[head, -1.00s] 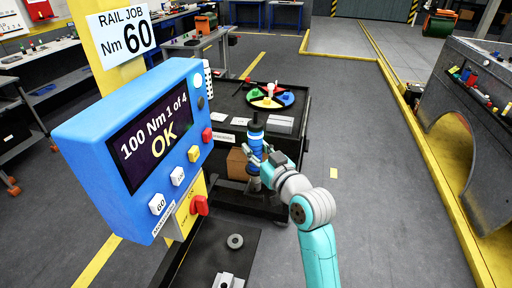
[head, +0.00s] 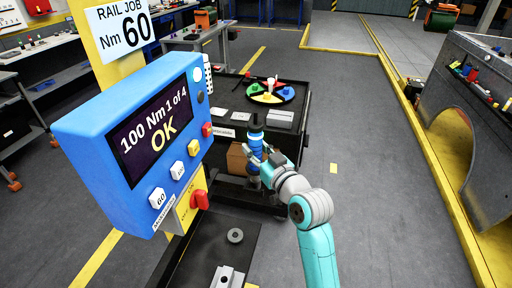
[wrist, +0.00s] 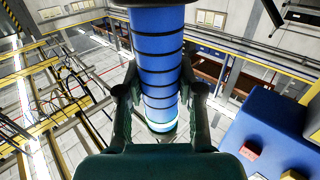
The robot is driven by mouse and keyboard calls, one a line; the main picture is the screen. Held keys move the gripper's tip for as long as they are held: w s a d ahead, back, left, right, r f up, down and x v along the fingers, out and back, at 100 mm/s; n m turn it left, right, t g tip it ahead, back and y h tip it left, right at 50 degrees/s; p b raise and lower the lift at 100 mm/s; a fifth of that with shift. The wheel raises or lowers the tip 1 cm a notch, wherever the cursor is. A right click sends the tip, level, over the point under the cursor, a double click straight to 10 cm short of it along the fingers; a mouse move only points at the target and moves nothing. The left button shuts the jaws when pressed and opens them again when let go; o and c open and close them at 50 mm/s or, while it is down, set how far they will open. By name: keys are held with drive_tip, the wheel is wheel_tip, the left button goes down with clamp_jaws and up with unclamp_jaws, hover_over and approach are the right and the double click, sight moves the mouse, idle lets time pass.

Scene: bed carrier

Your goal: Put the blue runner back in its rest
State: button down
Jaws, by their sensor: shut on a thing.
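The blue runner (head: 255,141) is a blue upright tool with dark bands and a dark top. My gripper (head: 270,160) is shut around its body and holds it upright beside the black cart. In the wrist view the runner (wrist: 155,65) fills the middle, with a finger pressed close on each side and a pale glowing ring near its far end. The lower part of the runner is partly hidden by my gripper in the head view. I cannot tell which fixture is its rest.
A blue control box (head: 130,140) on a yellow post stands left of my arm; its screen reads "100 Nm 1 of 4 OK". The black cart (head: 232,106) carries a round coloured tray (head: 270,92). A dark base plate (head: 215,255) lies low in front. Floor to the right is open.

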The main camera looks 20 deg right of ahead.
drive_tip(key=shift+f, duration=2.5)
drive_tip(key=c, duration=0.7)
unclamp_jaws()
drive_tip(key=shift+o, duration=0.2)
drive_tip(key=shift+f, duration=0.15)
drive_tip(key=s+d, duration=0.2)
drive_tip(key=s, duration=0.9)
drive_tip(key=shift+s+d, duration=0.2)
drive_tip(key=shift+s, duration=0.2)
